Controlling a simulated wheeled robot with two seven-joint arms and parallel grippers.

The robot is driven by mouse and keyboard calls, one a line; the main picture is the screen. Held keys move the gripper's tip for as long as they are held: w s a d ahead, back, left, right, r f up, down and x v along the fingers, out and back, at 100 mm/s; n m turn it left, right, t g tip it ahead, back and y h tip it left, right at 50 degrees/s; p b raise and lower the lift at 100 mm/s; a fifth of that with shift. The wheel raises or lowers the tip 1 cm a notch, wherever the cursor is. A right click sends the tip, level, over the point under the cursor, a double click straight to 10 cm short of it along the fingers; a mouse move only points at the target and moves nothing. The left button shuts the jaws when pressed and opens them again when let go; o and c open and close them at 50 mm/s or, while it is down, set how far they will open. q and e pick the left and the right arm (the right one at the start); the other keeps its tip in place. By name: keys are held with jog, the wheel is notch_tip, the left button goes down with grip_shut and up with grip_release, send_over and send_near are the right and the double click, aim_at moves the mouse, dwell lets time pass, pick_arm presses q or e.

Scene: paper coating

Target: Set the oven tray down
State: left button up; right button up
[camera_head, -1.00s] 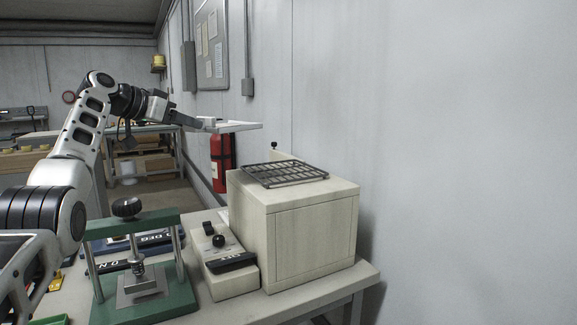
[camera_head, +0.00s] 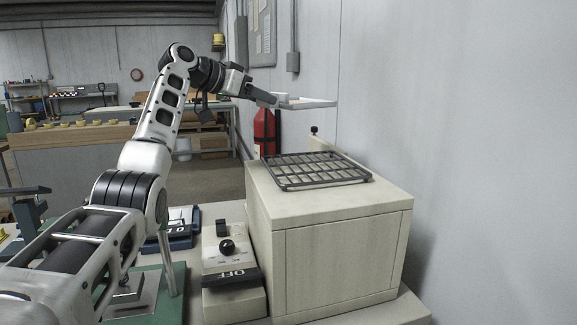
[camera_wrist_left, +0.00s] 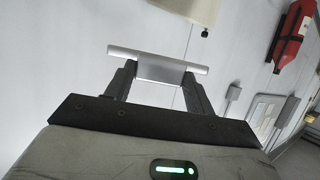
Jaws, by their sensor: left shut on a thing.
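A thin, pale, flat oven tray (camera_head: 308,104) is held in the air in the head view, beyond and above the dark wire rack (camera_head: 315,171). The rack lies on top of the beige box-shaped oven (camera_head: 340,265). My left gripper (camera_head: 272,99) is shut on the tray's near end. In the left wrist view, the gripper's fingers (camera_wrist_left: 158,78) close on a silver piece of the tray (camera_wrist_left: 160,64); the rest of the tray is hidden there. My right gripper is not in view.
A control box (camera_head: 226,255) with a black knob and an OFF label stands left of the oven. A green-based press (camera_head: 172,290) is partly hidden by my left arm. The wall (camera_head: 470,150) rises close on the right. A red extinguisher (camera_head: 264,135) hangs behind the tray.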

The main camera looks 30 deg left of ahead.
pick_arm(q)
jog(key=s+d+f+b, duration=0.2)
jog(key=s+d+f, duration=0.1)
jog(key=d, duration=0.2)
jog(key=b, duration=0.1)
send_over(277, 173)
jog(key=f, duration=0.5)
jog(key=shift+w+a, duration=0.25)
jog(key=shift+a, duration=0.1)
jog(key=shift+s+d+f, duration=0.1)
jog(key=shift+d+f, duration=0.05)
jog(key=shift+d, duration=0.05)
jog(key=f, duration=0.3)
jog(key=shift+s+d+f+b, duration=0.2)
jog(key=shift+f+b, duration=0.1)
jog(key=shift+b, duration=0.1)
jog(key=o, duration=1.3)
jog(key=shift+c, duration=0.2)
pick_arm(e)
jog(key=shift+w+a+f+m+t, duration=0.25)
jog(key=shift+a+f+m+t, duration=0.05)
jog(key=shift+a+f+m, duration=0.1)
pick_arm(q)
jog(key=b+v, duration=0.1)
jog(key=v, duration=1.1)
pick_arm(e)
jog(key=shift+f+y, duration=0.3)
